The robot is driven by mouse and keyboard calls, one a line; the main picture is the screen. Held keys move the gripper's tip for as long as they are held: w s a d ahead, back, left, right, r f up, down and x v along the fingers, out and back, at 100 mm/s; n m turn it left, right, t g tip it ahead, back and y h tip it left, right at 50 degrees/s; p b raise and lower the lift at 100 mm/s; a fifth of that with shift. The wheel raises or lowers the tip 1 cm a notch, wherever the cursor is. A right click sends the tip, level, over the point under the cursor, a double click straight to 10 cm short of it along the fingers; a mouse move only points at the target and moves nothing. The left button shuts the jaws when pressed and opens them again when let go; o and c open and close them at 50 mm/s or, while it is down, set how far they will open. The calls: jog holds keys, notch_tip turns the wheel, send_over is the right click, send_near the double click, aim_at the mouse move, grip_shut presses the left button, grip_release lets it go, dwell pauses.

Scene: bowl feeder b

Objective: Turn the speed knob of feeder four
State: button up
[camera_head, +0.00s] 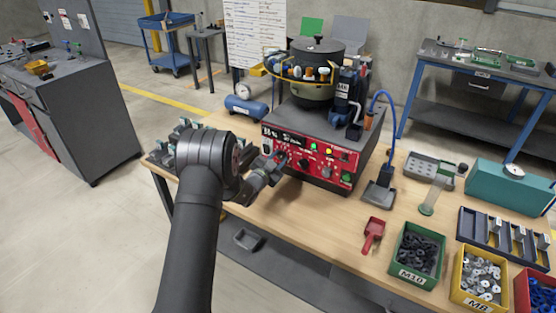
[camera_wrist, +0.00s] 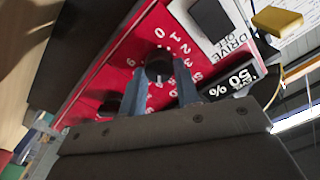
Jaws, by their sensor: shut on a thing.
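The bowl feeder has a dark base with a red front panel (camera_head: 318,168) and a round bowl (camera_head: 312,92) on top. My gripper (camera_head: 277,163) is at the left part of this panel in the head view. In the wrist view, my gripper (camera_wrist: 158,82) has its two grey fingers on either side of a dark round knob (camera_wrist: 158,65) with a white number dial around it. The gripper is shut on this knob; its near side is partly hidden by the fingers. I cannot read any feeder number clearly.
A second dark knob (camera_wrist: 108,106) sits beside the gripped one. A black "50 %" label (camera_wrist: 238,82) is close to the right finger. A red scoop (camera_head: 373,232), a green bin (camera_head: 417,252) and a yellow bin (camera_head: 481,277) stand to the right. The bench front is clear.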

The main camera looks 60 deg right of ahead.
dwell(0.3)
jog(key=o, duration=1)
jog(key=shift+a, duration=0.1)
jog(key=a, duration=1.7)
jog(key=shift+a, duration=0.15)
jog(key=d, duration=1.7)
jog(key=shift+d, duration=0.25)
jog(key=shift+a, duration=0.1)
